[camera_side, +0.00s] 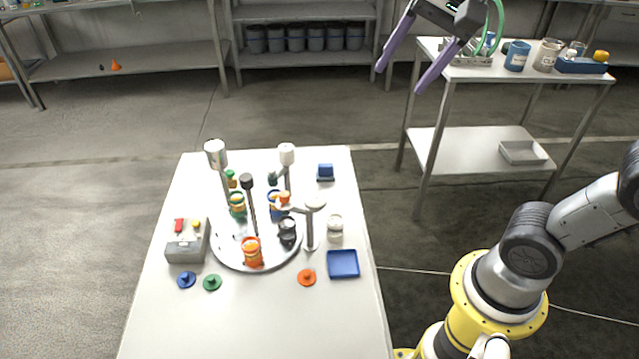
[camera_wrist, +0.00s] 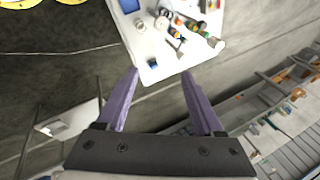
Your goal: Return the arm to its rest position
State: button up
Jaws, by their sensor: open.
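My gripper (camera_side: 408,66) is at the top of the side view, high above the floor and well clear of the work table (camera_side: 260,325). Its two purple fingers are spread apart with nothing between them. In the wrist view my gripper (camera_wrist: 160,85) also shows open and empty, with the far end of the table beyond the fingertips. Part of the arm between the yellow base and the gripper is out of the side view.
A round tray (camera_side: 225,258) on the table holds several small vessels and upright stirrers. A grey control box (camera_side: 187,242), a blue square dish (camera_side: 343,264) and loose lids lie around it. A side cart (camera_side: 470,140) with cups stands at right. Shelves line the back.

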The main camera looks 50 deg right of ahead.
jog(key=s+f+n, duration=0.9)
jog(key=f+n, duration=0.3)
jog(key=n, duration=0.1)
jog(key=shift+s+d+f+t, duration=0.2)
jog(key=shift+d+t, duration=0.1)
jog(key=shift+d, duration=0.15)
